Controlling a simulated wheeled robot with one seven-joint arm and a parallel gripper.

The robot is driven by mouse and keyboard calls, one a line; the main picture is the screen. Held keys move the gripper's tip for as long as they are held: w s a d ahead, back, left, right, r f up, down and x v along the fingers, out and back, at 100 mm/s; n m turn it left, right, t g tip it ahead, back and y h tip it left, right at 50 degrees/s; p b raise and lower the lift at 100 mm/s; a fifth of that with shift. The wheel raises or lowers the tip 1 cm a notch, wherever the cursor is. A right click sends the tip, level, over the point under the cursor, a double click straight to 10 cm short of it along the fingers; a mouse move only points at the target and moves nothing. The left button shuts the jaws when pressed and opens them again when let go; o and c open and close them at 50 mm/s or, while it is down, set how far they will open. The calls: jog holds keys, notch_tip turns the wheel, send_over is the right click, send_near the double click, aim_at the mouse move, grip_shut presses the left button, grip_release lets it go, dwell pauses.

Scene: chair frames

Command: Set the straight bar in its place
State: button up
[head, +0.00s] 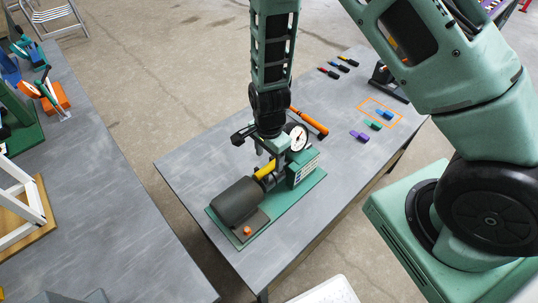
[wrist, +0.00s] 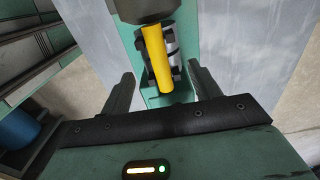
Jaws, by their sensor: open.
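My gripper (head: 268,146) hangs above the green-based machine on the grey table and is open. In the wrist view, its two fingers (wrist: 163,88) stand apart on either side of a short yellow bar-like piece (wrist: 157,60). The yellow piece (head: 265,170) lies between the dark motor (head: 238,203) and the green block (head: 302,167) of the machine. I cannot tell whether the fingers touch it. No other piece can be surely named as the straight bar. My gripper and forearm hide part of the machine.
A round gauge (head: 296,137) and an orange-handled tool (head: 309,122) are close beside my gripper. An orange outline (head: 394,122) with coloured clips lies farther right. The left table (head: 92,130) holds a white frame (head: 22,205) on a wooden board.

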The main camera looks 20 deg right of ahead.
jog(key=shift+r, duration=0.1)
notch_tip(320, 180, up, 8)
jog(key=p, duration=0.6)
jog(key=shift+p, duration=0.35)
dwell(0.3)
